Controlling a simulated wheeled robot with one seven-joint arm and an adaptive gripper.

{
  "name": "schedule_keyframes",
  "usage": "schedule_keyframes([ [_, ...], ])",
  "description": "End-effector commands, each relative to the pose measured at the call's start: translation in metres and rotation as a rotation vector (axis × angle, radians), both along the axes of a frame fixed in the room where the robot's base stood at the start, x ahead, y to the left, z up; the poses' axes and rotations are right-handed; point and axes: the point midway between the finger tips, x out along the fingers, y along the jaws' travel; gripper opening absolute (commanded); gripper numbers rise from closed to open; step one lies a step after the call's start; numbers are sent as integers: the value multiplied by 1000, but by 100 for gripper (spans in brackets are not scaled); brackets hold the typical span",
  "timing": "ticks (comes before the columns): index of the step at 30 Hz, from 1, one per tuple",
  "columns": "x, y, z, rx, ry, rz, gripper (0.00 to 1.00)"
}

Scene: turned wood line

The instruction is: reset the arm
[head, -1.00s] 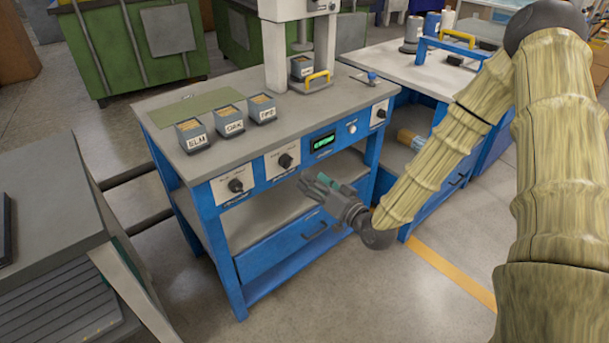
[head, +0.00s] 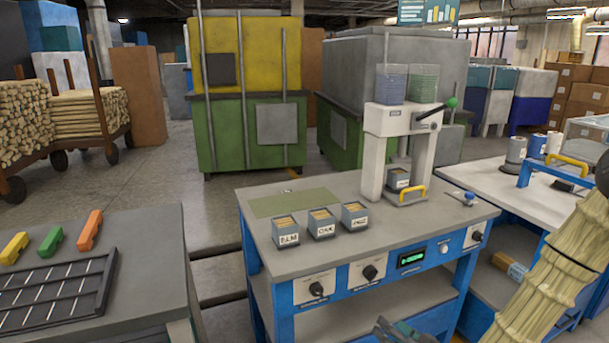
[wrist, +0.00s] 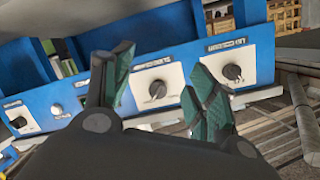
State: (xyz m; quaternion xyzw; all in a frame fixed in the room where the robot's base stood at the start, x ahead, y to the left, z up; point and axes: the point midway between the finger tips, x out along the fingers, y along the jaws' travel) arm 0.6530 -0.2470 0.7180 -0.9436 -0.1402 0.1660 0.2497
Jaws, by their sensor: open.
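My gripper (wrist: 155,90) shows in the wrist view with its two green-padded fingers spread apart and nothing between them. Beyond the fingers is the blue front panel (wrist: 183,62) of the workbench with its dark knobs. In the head view only the tip of my gripper (head: 402,330) shows at the bottom edge, in front of the bench and below its top. My arm (head: 545,275) comes in from the right edge.
The blue workbench (head: 430,202) carries three labelled bins, ELM (head: 286,232), one beside it (head: 321,226) and another (head: 355,217), plus a white press (head: 373,160) with a bin in it. A grey table (head: 150,270) with a dark rack stands left. A second bench (head: 480,180) stands right.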

Motion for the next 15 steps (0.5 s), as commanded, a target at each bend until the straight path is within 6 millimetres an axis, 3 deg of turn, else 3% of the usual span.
schedule_keyframes([
  [6, -64, 23, -66, -146, 319, 42, 58],
  [11, -124, 31, -106, -250, 541, 70, 58],
  [15, -183, 33, -132, -341, 733, 94, 58],
])
